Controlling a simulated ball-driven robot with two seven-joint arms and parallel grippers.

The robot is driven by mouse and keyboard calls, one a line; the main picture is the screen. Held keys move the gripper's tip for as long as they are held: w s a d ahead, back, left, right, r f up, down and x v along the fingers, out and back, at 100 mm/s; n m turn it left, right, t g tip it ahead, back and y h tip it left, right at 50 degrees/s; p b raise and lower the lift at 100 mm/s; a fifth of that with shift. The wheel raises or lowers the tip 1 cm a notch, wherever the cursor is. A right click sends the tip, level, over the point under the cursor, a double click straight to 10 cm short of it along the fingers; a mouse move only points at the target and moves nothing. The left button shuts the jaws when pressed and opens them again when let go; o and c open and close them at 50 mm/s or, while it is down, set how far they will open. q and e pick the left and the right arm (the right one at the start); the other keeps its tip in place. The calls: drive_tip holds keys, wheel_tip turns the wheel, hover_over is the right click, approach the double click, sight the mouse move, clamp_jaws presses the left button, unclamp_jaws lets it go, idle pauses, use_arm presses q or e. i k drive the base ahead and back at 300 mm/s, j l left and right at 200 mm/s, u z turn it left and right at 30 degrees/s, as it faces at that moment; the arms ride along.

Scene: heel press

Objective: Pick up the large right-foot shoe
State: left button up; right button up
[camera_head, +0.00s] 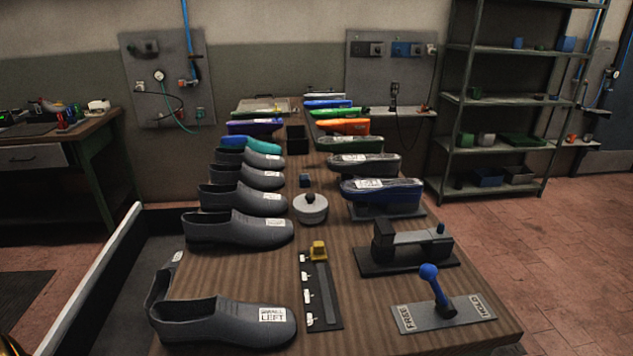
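Several dark grey shoes stand in a column along the left side of the wooden table. I cannot tell which is the large right-foot shoe.
The table (375,318) carries a blue-knobbed lever (433,283) on a FREE/HOLD plate, a dark clamp block (413,243), a round grey pot (310,208) and a slider strip (320,290). Labelled shoe-shaped forms (382,187) line the right. A shelf (505,100) stands behind right.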

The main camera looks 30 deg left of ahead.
sight(232, 228)
drive_tip(key=i+l+z, duration=0.45)
drive_tip(key=l, duration=0.35)
drive_tip(key=i+l+z, duration=0.45)
drive_tip(key=i+l, duration=0.35)
drive_tip(key=i, duration=0.25)
drive_tip(key=i+l+u, duration=0.15)
drive_tip(key=i, duration=0.35)
drive_tip(key=i+j+u, duration=0.15)
drive_tip(key=i+u, duration=0.2)
drive_tip(key=u, duration=0.15)
drive_tip(key=i+u, duration=0.5)
drive_tip(key=i+l+u, duration=0.15)
drive_tip(key=u, duration=0.35)
drive_tip(key=i+j+u, duration=0.1)
drive_tip(key=i+u, duration=0.35)
drive_tip(key=i+l+u, duration=0.1)
drive_tip(key=i+u, duration=0.3)
drive_tip(key=i+l+u, duration=0.2)
drive_tip(key=i+u, duration=0.45)
drive_tip(key=u, duration=0.25)
drive_tip(key=i+u, duration=0.25)
drive_tip(key=u, duration=0.15)
drive_tip(key=i+u, duration=0.2)
drive_tip(key=u, duration=0.25)
drive_tip(key=i+l+u, duration=0.15)
drive_tip(key=u, duration=0.3)
